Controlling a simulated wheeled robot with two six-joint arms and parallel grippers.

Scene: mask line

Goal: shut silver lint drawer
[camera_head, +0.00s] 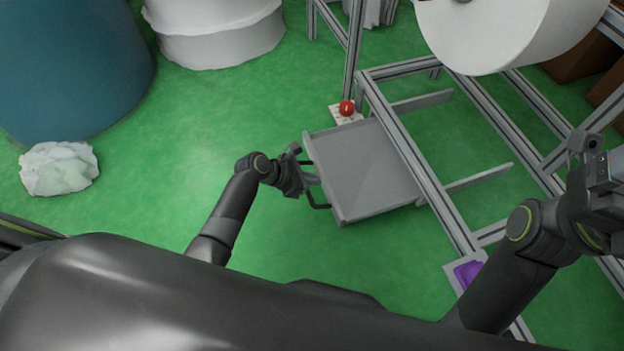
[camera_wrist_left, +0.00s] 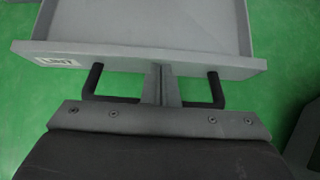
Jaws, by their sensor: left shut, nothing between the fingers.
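The silver lint drawer (camera_head: 365,165) is a shallow grey tray pulled out to the left from the metal frame. Its front panel, with a white label, shows in the left wrist view (camera_wrist_left: 140,54). A black bar handle (camera_head: 320,204) is on that front; it also shows in the wrist view (camera_wrist_left: 216,88). My left gripper (camera_head: 312,180) is at the drawer front, between the handle's two posts. In the wrist view its fingers (camera_wrist_left: 161,85) are together, with nothing between them, and reach to the panel. My right gripper (camera_head: 594,170) is at the right edge, its fingers unclear.
The aluminium frame (camera_head: 425,185) with a white roll (camera_head: 505,30) stands on the right. A red button (camera_head: 346,108) is behind the drawer and a purple pad (camera_head: 468,274) is in front. A white crumpled heap (camera_head: 58,168) lies left. Green floor is clear between.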

